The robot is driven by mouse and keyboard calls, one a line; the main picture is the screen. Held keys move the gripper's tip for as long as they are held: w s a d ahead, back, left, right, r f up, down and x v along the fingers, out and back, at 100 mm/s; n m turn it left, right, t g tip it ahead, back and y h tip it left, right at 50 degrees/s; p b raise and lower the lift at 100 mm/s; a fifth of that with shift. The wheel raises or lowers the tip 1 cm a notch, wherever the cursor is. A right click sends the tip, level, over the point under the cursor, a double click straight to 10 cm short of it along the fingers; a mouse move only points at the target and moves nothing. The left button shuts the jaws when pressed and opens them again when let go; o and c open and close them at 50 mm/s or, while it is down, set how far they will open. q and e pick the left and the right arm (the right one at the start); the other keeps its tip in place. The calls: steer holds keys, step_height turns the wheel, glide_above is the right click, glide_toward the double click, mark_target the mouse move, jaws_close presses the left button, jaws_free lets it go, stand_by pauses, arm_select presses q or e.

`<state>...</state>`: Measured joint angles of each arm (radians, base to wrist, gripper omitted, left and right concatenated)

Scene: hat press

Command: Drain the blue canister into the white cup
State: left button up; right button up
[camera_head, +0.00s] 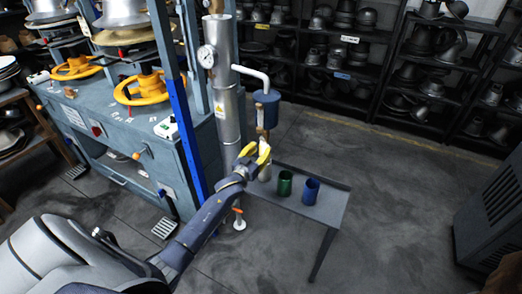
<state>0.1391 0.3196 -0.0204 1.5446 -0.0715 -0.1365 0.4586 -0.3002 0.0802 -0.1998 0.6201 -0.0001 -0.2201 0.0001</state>
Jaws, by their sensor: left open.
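The blue canister (266,108) is mounted beside a metal column, with a bent white pipe at its top. A brownish outlet piece (262,135) hangs below it. My left gripper (257,152) has yellow fingers and is open just under this outlet; I cannot tell whether it touches it. A pale cup (265,173), apparently the white one, stands on the grey bench, partly hidden behind my left gripper. A green cup (285,183) and a blue cup (311,191) stand to its right. My right gripper is not in view.
The small grey bench (333,203) has bare room right of the cups. The metal column (228,115) with a gauge (207,56) and the blue-grey press (130,130) stand left. Shelves of hat forms (345,50) line the back; a dark cabinet (490,215) is at right.

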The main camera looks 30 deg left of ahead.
arm_select(q)
steer(key=shift+w, duration=0.35)
steer(key=shift+o, duration=0.2)
jaws_close()
